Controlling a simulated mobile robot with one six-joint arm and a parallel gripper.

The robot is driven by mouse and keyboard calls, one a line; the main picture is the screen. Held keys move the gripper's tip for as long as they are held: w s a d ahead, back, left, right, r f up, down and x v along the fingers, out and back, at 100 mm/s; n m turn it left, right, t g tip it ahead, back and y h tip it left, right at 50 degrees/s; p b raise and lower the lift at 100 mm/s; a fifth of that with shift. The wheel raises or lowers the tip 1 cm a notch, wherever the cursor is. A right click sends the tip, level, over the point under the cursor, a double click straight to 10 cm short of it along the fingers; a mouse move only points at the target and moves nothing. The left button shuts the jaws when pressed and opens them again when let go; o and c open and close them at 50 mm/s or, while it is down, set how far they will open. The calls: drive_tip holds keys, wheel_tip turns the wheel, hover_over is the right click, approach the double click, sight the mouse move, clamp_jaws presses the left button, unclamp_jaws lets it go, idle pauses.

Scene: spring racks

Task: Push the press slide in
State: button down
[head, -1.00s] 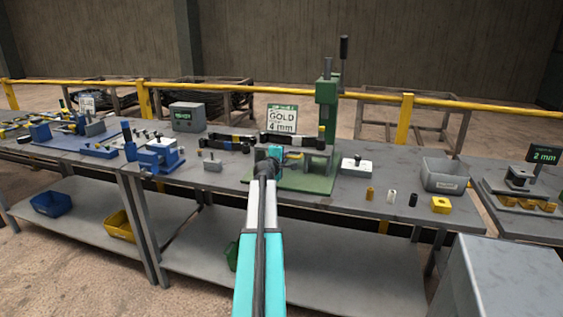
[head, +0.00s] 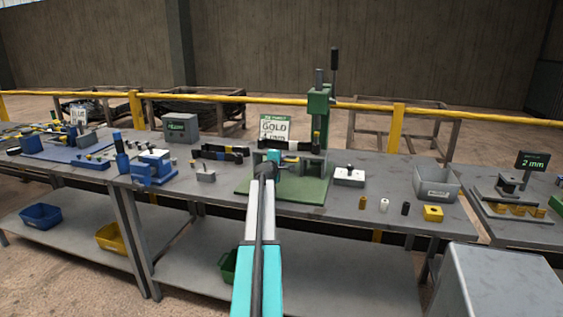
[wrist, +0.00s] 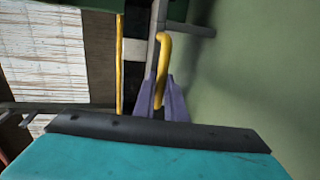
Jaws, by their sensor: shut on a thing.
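The green press (head: 319,105) stands on the bench on a flat green base plate (head: 310,190). My gripper (wrist: 162,108) has purple fingers and is shut on a yellow bar handle (wrist: 164,52) in the wrist view. In the head view my gripper (head: 284,160) is low at the front of the press, with a bit of the yellow handle (head: 292,158) beside it. The handle appears to belong to the press slide. The slide's body is mostly hidden behind my wrist, so its depth in the press cannot be told.
A blue fixture (head: 153,170) stands left. A grey box (head: 502,287) stands at front right.

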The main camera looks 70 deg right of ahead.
drive_tip(key=c, duration=2.2)
unclamp_jaws()
drive_tip(key=shift+d+r, duration=0.2)
drive_tip(key=shift+r, duration=0.05)
drive_tip(key=o, duration=0.4)
drive_tip(key=shift+f, duration=0.2)
drive_tip(key=shift+a, duration=0.15)
drive_tip(key=shift+b+v, duration=0.5)
drive_tip(key=shift+v, duration=6.2)
drive_tip(key=shift+r, duration=0.15)
